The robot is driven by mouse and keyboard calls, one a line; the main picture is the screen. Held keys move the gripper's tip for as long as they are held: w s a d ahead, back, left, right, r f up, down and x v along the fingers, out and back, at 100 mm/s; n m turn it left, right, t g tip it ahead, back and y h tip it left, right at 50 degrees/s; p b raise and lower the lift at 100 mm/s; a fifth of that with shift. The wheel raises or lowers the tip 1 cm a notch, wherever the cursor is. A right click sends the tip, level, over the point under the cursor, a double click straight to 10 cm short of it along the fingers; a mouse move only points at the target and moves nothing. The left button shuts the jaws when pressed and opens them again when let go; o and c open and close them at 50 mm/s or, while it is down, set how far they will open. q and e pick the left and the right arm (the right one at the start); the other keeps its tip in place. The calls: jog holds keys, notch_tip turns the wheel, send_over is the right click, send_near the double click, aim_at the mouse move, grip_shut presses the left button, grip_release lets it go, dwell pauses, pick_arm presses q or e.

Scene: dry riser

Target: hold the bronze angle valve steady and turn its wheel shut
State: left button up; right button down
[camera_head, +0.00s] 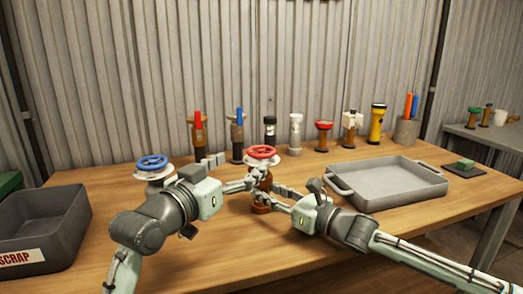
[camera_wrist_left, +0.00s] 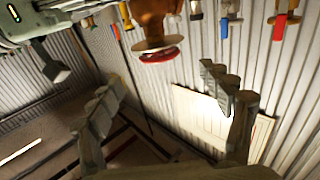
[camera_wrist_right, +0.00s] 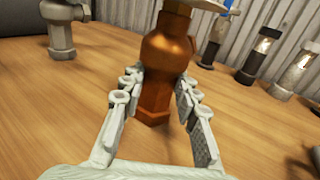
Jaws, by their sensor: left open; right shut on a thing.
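The bronze angle valve stands upright on the bench, its red wheel (camera_head: 262,153) on top and its bronze base (camera_head: 261,209) below. My right gripper (camera_wrist_right: 157,88) is shut on the valve's bronze body (camera_wrist_right: 168,55), one finger on each side, low down. My left gripper (camera_head: 238,176) is open beside the valve, left of the wheel and close to its height. In the left wrist view the picture is upside down; the red wheel (camera_wrist_left: 158,56) lies beyond the gap between the open fingers (camera_wrist_left: 168,100). Fingers partly hide the valve body in the head view.
A grey valve with a blue wheel (camera_head: 152,162) stands to the left. A scrap bin (camera_head: 40,262) is at far left, a grey tray (camera_head: 392,197) at right. Several fittings, including a red-lever valve (camera_head: 198,135) and a yellow torch (camera_head: 377,125), line the back.

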aim_at(262, 149)
pick_arm(q)
jog(key=x, duration=0.9)
jog(key=shift+w+d, duration=0.2)
jog(key=shift+w, duration=0.1)
jog(key=shift+c, duration=0.2)
jog(key=c, duration=1.2)
jog(key=shift+o, duration=0.2)
jog(key=shift+f+m+g+h, duration=0.1)
jog(key=shift+m+g+h, duration=2.3)
jog(key=shift+h, duration=0.5)
jog(key=shift+g, duration=0.4)
jog(key=o, duration=1.2)
